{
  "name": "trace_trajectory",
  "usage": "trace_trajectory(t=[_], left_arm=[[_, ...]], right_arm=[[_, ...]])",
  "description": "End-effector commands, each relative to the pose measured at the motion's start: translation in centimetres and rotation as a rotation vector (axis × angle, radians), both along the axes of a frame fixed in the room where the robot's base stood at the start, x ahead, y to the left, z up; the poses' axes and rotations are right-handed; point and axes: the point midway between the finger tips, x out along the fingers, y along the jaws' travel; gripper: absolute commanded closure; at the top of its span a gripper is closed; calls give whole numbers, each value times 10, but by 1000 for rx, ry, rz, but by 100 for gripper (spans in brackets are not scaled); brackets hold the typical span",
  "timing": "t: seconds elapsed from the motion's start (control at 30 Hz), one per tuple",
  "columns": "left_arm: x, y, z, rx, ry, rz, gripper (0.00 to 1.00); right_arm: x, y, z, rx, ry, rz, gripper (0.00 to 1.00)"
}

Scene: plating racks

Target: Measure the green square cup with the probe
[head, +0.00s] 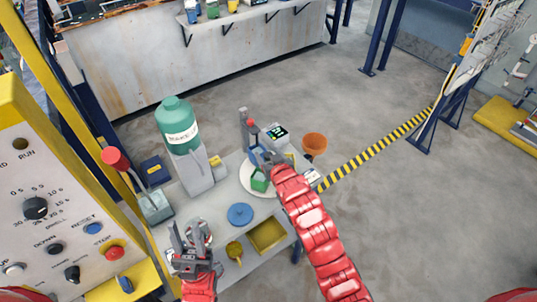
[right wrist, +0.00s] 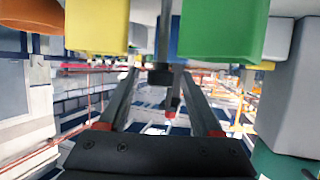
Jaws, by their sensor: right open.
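The green square cup (head: 260,180) stands on a white round plate (head: 246,187) on the bench. It also shows large at the top of the right wrist view (right wrist: 222,30), which looks upside down. My right gripper (head: 256,158) is just behind the cup in the head view, partly hidden by its own wrist. Its fingers (right wrist: 165,100) are apart, with a thin dark rod with a block, likely the probe (right wrist: 160,76), between or beyond them; I cannot tell contact. A meter with a lit display (head: 277,132) stands behind. My left gripper (head: 189,238) is open and empty over the bench's near left.
A teal bottle (head: 177,125) on a grey pillar stands left of the plate. An orange cup (head: 314,144) is at the right edge. A yellow cup (right wrist: 97,25) flanks the right gripper.

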Motion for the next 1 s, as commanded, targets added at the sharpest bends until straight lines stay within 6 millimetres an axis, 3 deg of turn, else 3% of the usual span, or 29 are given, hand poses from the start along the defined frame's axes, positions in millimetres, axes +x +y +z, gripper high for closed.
trace_trajectory(t=[0.03, 0.37, 1.0], left_arm=[[0, 0, 0, 0, 0, 0, 61], [0, 0, 0, 0, 0, 0, 61], [0, 0, 0, 0, 0, 0, 61]], right_arm=[[0, 0, 0, 0, 0, 0, 40], [0, 0, 0, 0, 0, 0, 99], [0, 0, 0, 1, 1, 0, 100]])
